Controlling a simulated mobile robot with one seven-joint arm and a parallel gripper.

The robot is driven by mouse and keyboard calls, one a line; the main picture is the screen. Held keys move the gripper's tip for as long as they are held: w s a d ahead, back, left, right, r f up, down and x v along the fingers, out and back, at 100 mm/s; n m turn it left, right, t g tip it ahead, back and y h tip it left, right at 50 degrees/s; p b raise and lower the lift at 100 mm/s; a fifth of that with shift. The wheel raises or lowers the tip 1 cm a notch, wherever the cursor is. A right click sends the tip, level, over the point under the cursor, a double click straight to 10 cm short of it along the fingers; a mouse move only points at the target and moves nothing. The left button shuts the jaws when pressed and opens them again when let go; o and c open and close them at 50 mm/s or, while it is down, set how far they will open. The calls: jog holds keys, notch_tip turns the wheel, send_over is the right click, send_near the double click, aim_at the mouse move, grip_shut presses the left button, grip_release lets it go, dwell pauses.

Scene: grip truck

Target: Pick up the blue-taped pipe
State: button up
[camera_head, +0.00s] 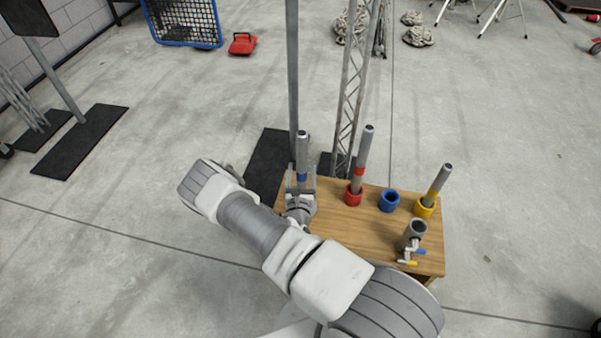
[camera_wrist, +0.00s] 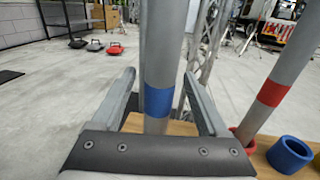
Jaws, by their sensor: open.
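The blue-taped pipe (camera_head: 302,155) is a grey pipe standing upright near the left end of the wooden table. In the wrist view its blue tape band (camera_wrist: 158,101) shows clearly, between my two fingers. My gripper (camera_head: 301,180) is open, with one finger on each side of the pipe. In the wrist view, gaps show between the pipe and both fingers of my gripper (camera_wrist: 162,92). The pipe's foot is hidden behind the gripper's palm.
On the wooden table (camera_head: 360,228), a red-taped pipe (camera_head: 364,150) leans in a red holder (camera_head: 353,196). A blue holder (camera_head: 389,201) is empty. A yellow-taped pipe (camera_head: 439,181) leans in a yellow holder (camera_head: 424,209). A grey fitting (camera_head: 413,234) stands at front right. Poles and a truss stand behind.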

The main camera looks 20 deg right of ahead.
jog(key=shift+c, duration=0.4)
grip_shut()
jog(key=shift+r, duration=0.1)
